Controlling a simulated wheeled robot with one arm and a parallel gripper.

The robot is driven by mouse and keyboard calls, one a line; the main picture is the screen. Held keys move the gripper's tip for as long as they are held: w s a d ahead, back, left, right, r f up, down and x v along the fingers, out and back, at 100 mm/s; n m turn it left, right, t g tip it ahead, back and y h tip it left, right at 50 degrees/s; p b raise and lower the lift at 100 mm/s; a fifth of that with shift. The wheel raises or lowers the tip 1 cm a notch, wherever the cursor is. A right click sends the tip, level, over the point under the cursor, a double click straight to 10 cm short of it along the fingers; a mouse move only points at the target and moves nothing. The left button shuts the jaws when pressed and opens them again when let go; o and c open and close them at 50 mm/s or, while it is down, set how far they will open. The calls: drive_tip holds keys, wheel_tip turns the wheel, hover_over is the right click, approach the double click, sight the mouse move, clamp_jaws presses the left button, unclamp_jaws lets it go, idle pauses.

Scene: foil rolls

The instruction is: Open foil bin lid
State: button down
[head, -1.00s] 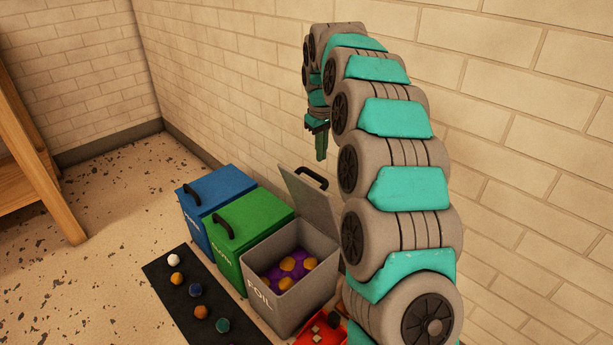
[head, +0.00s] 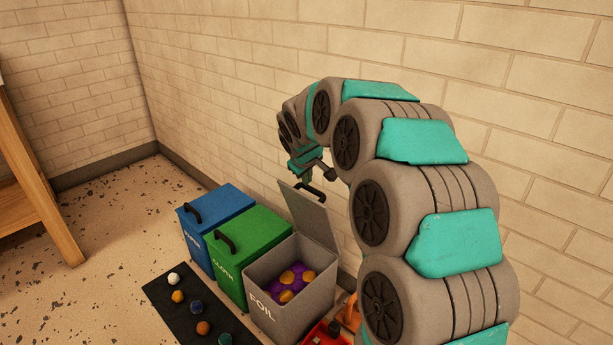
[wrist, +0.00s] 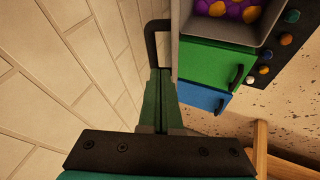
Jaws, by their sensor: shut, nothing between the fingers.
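The grey foil bin (head: 292,303) stands with its lid (head: 312,220) raised and leaning back toward the wall. Purple and yellow contents (head: 290,283) show inside. The black handle (head: 309,187) is at the lid's upper edge; it also shows in the wrist view (wrist: 150,45). My gripper (wrist: 158,75) is shut and empty, with its green fingers pointing at the near end of the handle. In the head view my gripper (head: 305,172) is just above the lid's top edge. I cannot tell whether the fingertips touch the handle.
A green cloth bin (head: 250,255) and a blue bin (head: 215,225) with shut lids stand left of the foil bin. A red container (head: 325,332) is at its right. A black mat (head: 160,290) with several balls lies in front. The brick wall (head: 240,120) is close behind.

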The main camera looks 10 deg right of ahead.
drive_tip(key=x, duration=0.7)
